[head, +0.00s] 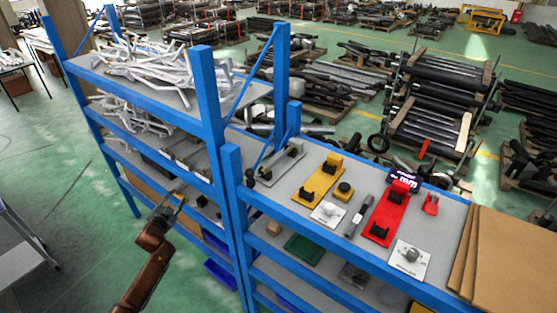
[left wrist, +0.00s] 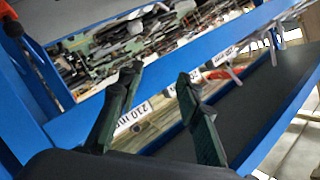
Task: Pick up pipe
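A heap of pale, bent pipes (head: 150,62) lies on the top shelf of the blue rack at the left in the head view; more lie on the shelf below. I cannot tell which single pipe is meant. My left gripper (head: 176,199) is in front of this rack, lower than the heap and apart from it. In the left wrist view my left gripper (left wrist: 160,82) has its two dark green fingers spread, with nothing between them. My right gripper is not in view.
The blue rack's beam (left wrist: 90,118) crosses behind the fingers, with a white label (left wrist: 132,118) beyond it. The right rack holds a yellow fixture (head: 318,182), a red fixture (head: 388,216) and cardboard sheets (head: 510,255). Green floor (head: 75,200) at the left is open.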

